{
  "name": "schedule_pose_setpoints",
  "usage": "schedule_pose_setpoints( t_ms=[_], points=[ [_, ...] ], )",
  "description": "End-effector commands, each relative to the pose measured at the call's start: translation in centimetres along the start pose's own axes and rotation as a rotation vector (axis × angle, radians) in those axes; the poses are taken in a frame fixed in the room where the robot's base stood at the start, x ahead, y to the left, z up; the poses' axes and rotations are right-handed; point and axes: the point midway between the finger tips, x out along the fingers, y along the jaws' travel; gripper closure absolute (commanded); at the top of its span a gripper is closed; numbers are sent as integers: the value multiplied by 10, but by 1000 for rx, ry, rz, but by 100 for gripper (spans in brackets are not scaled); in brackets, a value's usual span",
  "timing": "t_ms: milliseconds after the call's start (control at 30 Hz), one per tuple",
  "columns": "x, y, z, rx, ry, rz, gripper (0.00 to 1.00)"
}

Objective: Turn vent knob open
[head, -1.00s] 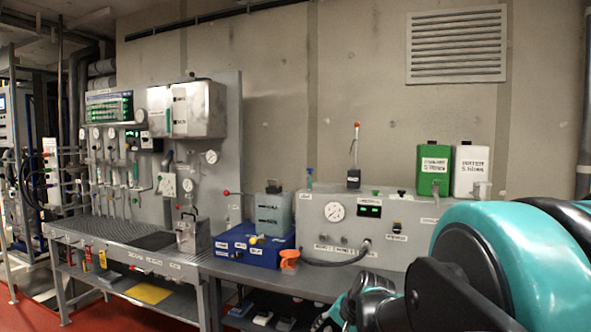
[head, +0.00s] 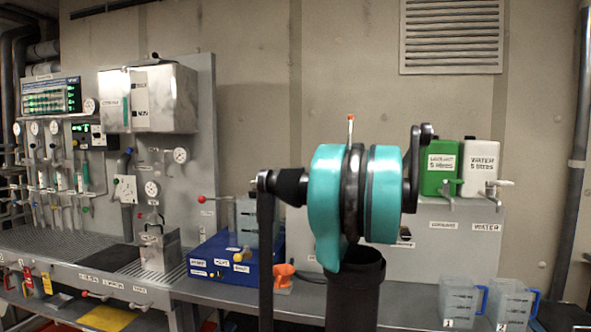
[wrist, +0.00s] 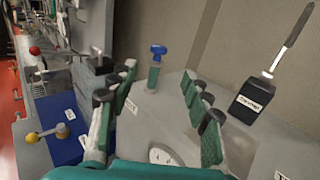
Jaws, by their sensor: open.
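No part can be clearly read as the vent knob. In the wrist view, a small upright fitting with a blue T-shaped top (wrist: 157,52) and a green stem (wrist: 153,76) stands at the rear of the grey console (wrist: 170,108). My gripper (wrist: 158,74) is open and empty, its two green-and-black fingers spread left and right of that fitting in the picture. The fitting looks beyond the fingers; I cannot tell the exact gap. In the head view my arm hides my gripper and much of the console (head: 470,250).
A labelled black box (wrist: 248,103) with a tall rod stands right of the fingers. Green (head: 440,165) and white (head: 481,165) canisters and beakers (head: 460,300) are right.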

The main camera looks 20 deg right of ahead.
Motion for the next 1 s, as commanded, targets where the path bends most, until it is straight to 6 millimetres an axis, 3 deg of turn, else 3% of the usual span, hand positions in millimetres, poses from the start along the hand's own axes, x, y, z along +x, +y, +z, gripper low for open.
schedule_pose_setpoints(
  t_ms=[600,800,1000],
  points=[
    [121,2,-1,-4,2,4,51],
    [147,2,-1,-4,2,3,51],
    [156,2,-1,-4,2,3,51]
  ],
)
